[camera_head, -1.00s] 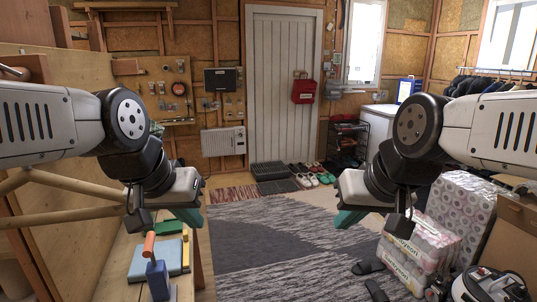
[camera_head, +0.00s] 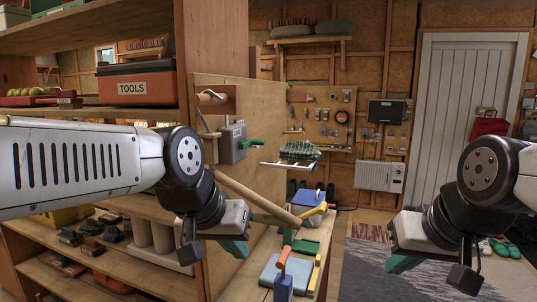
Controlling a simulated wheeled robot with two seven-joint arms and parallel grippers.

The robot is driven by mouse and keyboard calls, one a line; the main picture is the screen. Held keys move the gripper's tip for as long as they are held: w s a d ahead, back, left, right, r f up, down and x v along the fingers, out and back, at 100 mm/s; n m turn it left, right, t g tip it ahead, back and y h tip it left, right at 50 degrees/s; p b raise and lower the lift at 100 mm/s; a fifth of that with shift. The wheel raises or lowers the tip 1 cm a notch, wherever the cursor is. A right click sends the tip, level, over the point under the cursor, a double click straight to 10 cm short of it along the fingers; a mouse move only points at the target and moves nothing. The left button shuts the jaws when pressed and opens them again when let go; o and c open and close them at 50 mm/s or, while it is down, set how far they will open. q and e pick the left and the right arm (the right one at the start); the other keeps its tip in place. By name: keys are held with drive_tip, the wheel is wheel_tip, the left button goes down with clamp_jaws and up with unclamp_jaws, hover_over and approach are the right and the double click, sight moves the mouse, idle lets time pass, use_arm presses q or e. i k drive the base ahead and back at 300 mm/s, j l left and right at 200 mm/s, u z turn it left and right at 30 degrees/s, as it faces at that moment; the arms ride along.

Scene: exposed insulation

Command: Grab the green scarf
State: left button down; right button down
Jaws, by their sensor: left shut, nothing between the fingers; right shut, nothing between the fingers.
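A green checked cloth (camera_head: 300,151), which looks like the scarf, lies on a small white shelf (camera_head: 290,167) sticking out near the pegboard. My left gripper (camera_head: 233,252) is shut and empty, in front of and below the cloth to its left, with its teal fingertips partly hidden. My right gripper (camera_head: 404,262) is shut and empty, over the floor to the right. Both grippers are well apart from the cloth.
A shelf rack with a TOOLS box (camera_head: 143,86) is at left. The rug (camera_head: 372,275) is clear.

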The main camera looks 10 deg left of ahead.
sight(300, 150)
drive_tip(key=u, duration=0.15)
drive_tip(key=l+u, duration=0.1)
drive_tip(key=l, duration=0.75)
drive_tip(key=i+l+u, duration=0.1)
drive_tip(key=l, duration=0.25)
drive_tip(key=i+l+u, duration=0.15)
drive_tip(key=l, duration=0.25)
drive_tip(key=i+l+u, duration=0.1)
drive_tip(key=l, duration=0.3)
drive_tip(key=i+l+u, duration=0.15)
drive_tip(key=l, duration=0.25)
